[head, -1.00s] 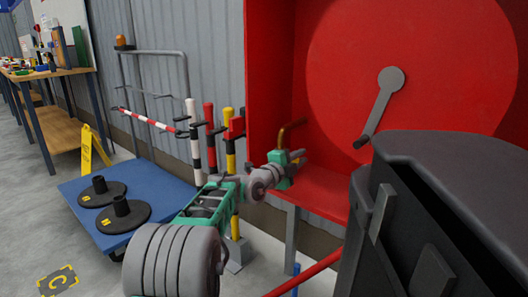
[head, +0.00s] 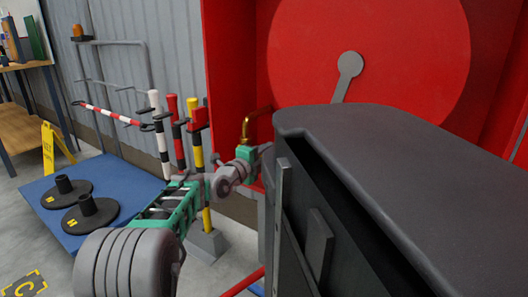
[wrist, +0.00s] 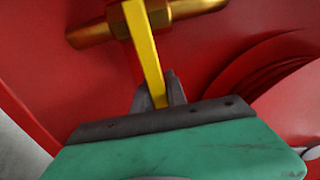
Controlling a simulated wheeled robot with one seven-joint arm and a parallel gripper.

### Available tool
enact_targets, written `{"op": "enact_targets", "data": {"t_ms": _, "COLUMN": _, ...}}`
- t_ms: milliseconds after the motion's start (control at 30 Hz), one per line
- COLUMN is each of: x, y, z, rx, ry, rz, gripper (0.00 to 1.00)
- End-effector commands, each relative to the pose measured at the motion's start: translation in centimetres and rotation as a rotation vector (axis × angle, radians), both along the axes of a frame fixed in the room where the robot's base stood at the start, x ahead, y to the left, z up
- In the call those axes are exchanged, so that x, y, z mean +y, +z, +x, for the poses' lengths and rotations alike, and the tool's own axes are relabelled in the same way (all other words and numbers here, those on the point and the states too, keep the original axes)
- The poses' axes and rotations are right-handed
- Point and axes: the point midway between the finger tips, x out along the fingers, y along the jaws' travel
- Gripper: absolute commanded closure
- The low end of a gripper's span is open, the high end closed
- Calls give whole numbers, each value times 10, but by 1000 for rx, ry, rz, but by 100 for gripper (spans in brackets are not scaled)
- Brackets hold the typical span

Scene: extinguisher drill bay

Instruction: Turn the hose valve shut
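The hose valve is a brass body (wrist: 95,33) with a yellow lever (wrist: 145,45), seen close up in the wrist view. My gripper (wrist: 158,92) has a green body and dark fingers. One finger lies on each side of the lever's near end, close against it.
Striped posts (head: 197,140) stand left of the cabinet, close to my arm. A blue platform (head: 110,175) with black bases (head: 87,212), a yellow sign (head: 52,148) and a workbench (head: 20,125) are farther left. The reel crank (head: 346,75) is on the red disc.

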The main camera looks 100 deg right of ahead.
Motion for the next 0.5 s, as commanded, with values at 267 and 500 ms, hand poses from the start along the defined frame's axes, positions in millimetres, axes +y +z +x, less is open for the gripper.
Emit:
{"op": "enact_targets", "data": {"t_ms": 267, "x": -1, "y": -1, "z": 4, "rx": 1, "ry": 6, "rz": 2, "gripper": 62}}
{"op": "enact_targets", "data": {"t_ms": 500, "x": -1, "y": 0, "z": 6, "rx": 1, "ry": 8, "rz": 2, "gripper": 62}}
